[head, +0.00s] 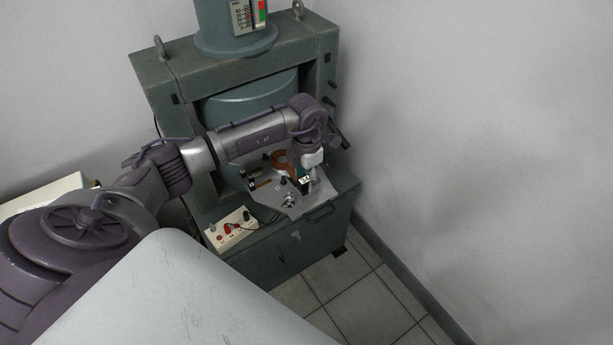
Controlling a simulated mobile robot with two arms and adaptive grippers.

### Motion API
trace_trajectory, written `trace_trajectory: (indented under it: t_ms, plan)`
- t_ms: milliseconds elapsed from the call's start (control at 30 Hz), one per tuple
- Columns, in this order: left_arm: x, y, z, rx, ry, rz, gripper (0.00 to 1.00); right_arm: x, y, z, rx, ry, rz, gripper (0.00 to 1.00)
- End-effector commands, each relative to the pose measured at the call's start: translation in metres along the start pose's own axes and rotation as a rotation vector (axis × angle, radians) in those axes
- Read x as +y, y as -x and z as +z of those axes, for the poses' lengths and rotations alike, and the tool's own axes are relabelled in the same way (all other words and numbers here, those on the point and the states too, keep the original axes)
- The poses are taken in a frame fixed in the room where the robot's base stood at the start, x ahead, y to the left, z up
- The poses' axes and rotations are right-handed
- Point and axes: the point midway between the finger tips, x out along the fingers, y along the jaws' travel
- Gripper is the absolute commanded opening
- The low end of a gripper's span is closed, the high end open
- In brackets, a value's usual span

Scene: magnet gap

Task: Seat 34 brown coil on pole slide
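An orange-brown ring-shaped coil (280,158) shows on the press's work area, just left of my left gripper and partly hidden by it. My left gripper (305,190) points down over the grey shelf at the front of the press. A small white tag with dark marks (304,179) and a teal patch show at its fingers; I cannot tell what they belong to. The fingers are too small and covered to tell open from shut. I cannot make out the pole slide for certain. My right gripper is not in view.
The large green press frame (147,82) stands around the work area. Its grey shelf (335,193) carries small dark and brass-coloured parts. Walls close in at the right; tiled floor (365,305) is clear.

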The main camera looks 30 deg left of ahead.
Motion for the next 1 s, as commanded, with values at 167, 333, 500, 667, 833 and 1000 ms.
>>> trace_trajectory:
  t_ms: [167,333,500,667,833,1000]
  plan:
    - [0.0,0.0,0.0,0.0,0.0,0.0,0.55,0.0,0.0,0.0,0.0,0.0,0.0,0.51]
    - [0.0,0.006,0.0,0.0,0.0,0.001,0.55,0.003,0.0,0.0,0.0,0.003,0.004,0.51]
    - [0.001,0.034,0.001,-0.004,0.0,0.003,0.55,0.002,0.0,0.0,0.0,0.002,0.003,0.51]
    - [0.001,0.07,0.001,-0.004,0.0,0.002,0.55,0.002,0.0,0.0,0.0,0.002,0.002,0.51]
    - [0.001,0.1,0.001,-0.003,0.0,0.001,0.55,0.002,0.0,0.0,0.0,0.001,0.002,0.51]
    - [0.0,0.116,0.0,-0.001,0.0,0.0,0.55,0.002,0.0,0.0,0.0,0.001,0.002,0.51]
